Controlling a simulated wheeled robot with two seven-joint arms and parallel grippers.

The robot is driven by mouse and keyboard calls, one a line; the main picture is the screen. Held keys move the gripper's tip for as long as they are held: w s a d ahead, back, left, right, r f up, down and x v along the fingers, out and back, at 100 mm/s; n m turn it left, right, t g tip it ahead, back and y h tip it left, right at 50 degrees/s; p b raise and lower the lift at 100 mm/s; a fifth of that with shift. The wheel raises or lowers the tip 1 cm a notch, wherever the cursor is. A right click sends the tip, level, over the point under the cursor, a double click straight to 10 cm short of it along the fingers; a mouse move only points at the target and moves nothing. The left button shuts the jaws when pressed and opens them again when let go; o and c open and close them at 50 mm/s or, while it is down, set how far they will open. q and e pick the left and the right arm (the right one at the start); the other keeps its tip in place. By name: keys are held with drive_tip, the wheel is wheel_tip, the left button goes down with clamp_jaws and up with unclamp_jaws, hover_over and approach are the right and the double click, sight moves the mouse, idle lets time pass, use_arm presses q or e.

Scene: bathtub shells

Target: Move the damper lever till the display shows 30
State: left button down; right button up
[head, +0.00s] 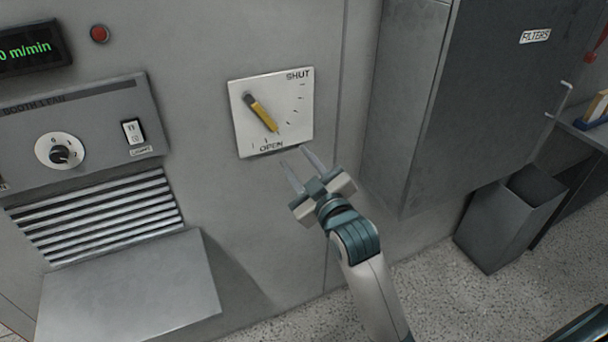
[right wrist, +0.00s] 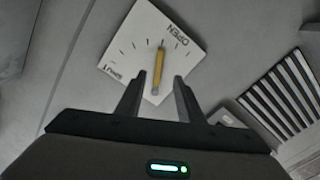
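The damper lever (head: 262,113) is a yellow bar on a white square plate (head: 242,128) on the grey wall. Its dark pivot is at the plate's upper left, and its free end points down-right to the scale near OPEN, far from SHUT. The display (head: 28,50) is cut off by the left edge; green "0 m/min" shows, and any digits before it are hidden. My right gripper (head: 296,158) is open and empty, just below the plate and apart from the lever. In the right wrist view the lever (right wrist: 159,68) appears between the open fingers. My left gripper is out of view.
A booth fan panel (head: 95,115) with a knob and switch is at left, above a slatted vent (head: 100,215) and a protruding metal shelf (head: 130,285). A grey filters cabinet (head: 455,100) juts out at right. A bin (head: 508,220) stands on the floor.

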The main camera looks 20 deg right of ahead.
drive_tip(key=shift+s+d, duration=0.1)
drive_tip(key=shift+s, duration=1.4)
